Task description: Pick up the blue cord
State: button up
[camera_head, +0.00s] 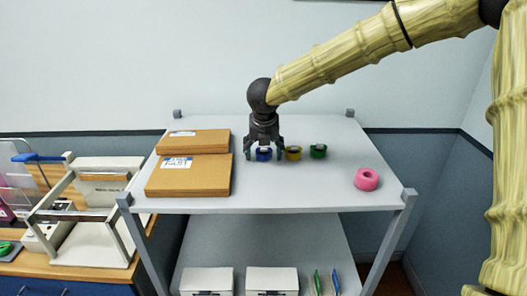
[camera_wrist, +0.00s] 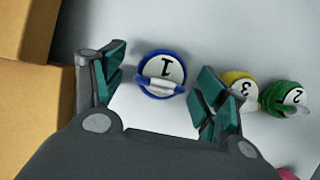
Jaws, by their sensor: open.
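The blue cord (camera_head: 263,154) is a small coiled roll on the grey table top, just right of the cardboard boxes. In the wrist view my gripper (camera_wrist: 155,88) is open, and the cord lies between the fingertips with clear gaps on both sides. I cannot tell the exact height of the fingertips above the table.
A yellow roll (camera_head: 293,153) and a green roll (camera_head: 318,151) lie close to the right finger. A pink roll (camera_head: 367,179) lies farther right. Two cardboard boxes (camera_head: 188,176) fill the left of the table top (camera_head: 290,190). The front middle is clear.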

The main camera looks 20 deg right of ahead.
jog(key=shift+s+d+r, duration=0.1)
jog(key=shift+s+r, duration=0.05)
jog(key=shift+s, duration=0.1)
jog(key=shift+s+r, duration=0.1)
jog(key=c, duration=1.1)
